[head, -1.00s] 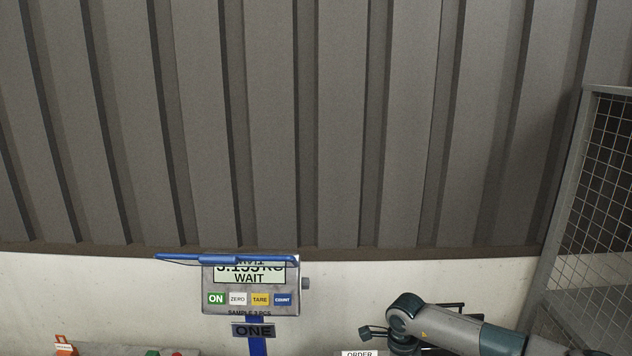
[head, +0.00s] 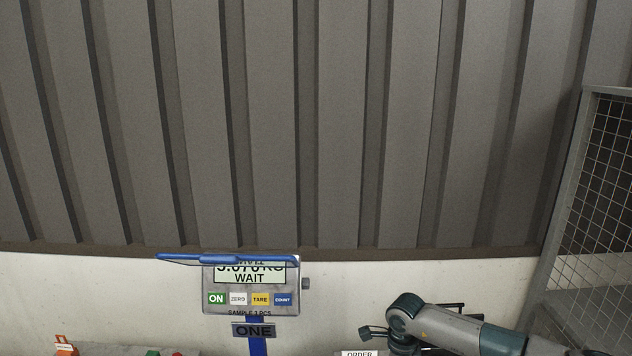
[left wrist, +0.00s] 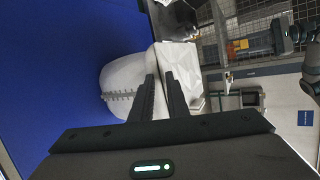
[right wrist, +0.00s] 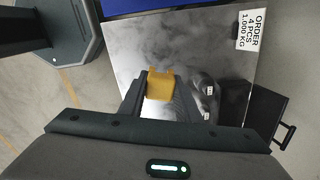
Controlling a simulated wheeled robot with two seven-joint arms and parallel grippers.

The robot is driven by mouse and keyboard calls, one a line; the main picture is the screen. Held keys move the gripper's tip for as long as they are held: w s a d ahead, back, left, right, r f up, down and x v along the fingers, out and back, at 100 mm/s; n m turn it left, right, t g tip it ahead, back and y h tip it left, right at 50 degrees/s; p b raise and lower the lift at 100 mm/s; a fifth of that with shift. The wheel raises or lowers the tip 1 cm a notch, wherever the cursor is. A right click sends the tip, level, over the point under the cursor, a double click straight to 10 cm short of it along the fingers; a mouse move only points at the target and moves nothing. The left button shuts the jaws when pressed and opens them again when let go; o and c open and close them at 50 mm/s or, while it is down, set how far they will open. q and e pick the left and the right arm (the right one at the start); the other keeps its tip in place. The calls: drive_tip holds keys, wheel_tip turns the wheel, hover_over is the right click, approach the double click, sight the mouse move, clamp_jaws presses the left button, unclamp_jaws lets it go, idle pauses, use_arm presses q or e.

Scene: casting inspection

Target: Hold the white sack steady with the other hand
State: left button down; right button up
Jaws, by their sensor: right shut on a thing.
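The white sack (left wrist: 122,78), with a stitched seam across it, lies on a blue surface in the left wrist view. My left gripper (left wrist: 161,76) is over its right part, fingers a little apart with white material showing between them; I cannot tell whether they touch it. My right gripper (right wrist: 160,80) is shut on a yellow block (right wrist: 160,86) above a shiny metal plate (right wrist: 130,45). The sack and both grippers' fingertips are out of the head view.
A scale display (head: 250,285) reads WAIT, its top lines partly covered by a blue bar (head: 225,259). An ORDER label (right wrist: 252,28) and dark metallic pieces (right wrist: 207,95) are on the plate. A mesh fence (head: 605,160) stands at the right.

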use_arm(q)
drive_tip(key=c, duration=1.3)
unclamp_jaws()
drive_tip(key=shift+s+d+f, duration=0.3)
drive_tip(key=shift+s+f, duration=0.1)
drive_tip(key=shift+f, duration=0.3)
drive_tip(key=shift+c, duration=0.2)
drive_tip(key=shift+o, duration=1.2)
drive_tip(key=shift+w, duration=0.15)
drive_tip(key=shift+w+r, duration=0.1)
drive_tip(key=shift+r, duration=0.05)
drive_tip(key=shift+a+r, duration=0.1)
drive_tip(key=shift+a, duration=0.1)
drive_tip(key=shift+v, duration=0.95)
drive_tip(key=shift+d, duration=0.25)
drive_tip(key=shift+s+d, duration=0.15)
drive_tip(key=shift+d, duration=0.55)
drive_tip(key=shift+s+d, duration=0.15)
drive_tip(key=shift+d, duration=0.55)
